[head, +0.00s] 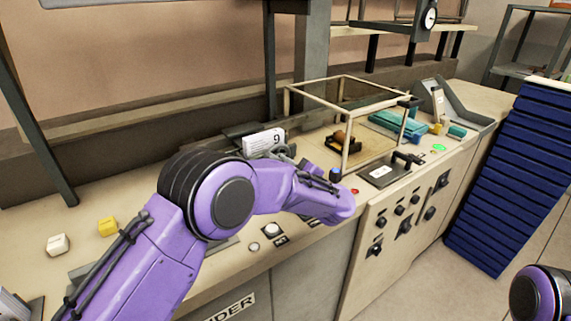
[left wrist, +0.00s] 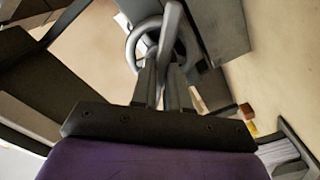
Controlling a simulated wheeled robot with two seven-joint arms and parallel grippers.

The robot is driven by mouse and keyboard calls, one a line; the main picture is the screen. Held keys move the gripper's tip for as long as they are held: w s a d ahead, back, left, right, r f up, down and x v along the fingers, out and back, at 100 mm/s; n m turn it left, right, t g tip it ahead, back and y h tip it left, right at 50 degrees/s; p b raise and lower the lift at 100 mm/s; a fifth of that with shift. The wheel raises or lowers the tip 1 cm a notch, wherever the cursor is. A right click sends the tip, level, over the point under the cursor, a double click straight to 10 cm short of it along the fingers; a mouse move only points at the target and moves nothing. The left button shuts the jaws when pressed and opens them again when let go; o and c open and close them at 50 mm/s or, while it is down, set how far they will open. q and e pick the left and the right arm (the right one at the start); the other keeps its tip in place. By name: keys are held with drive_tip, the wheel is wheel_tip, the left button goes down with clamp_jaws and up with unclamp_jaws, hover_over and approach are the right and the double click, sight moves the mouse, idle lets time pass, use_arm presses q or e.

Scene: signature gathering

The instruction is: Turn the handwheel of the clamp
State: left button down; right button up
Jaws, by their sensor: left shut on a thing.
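The clamp's handwheel is a grey ring with a bar across it (left wrist: 135,40), at the top middle of the left wrist view. My left gripper (left wrist: 167,68) is at the wheel's near side, its fingers close together and shut on the handwheel. The fingers hide the lower part of the wheel. In the head view my left gripper (head: 287,153) is beside a white card marked 9 (head: 263,141), partly hidden by my own arm. The wheel is hard to make out there. My right gripper is out of view; only a piece of my right arm shows at the lower right.
A clear framed box (head: 345,105) stands on the bench right of my left gripper. A white block (head: 58,244) and a yellow block (head: 107,226) lie at the left. Blue stacked trays (head: 520,180) stand at the right, past the bench's knobbed front panel (head: 400,220).

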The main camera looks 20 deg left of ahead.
use_arm(q)
drive_tip(key=shift+r, duration=0.1)
idle(0.4)
drive_tip(key=c, duration=1.1)
unclamp_jaws()
drive_tip(key=shift+w, duration=0.1)
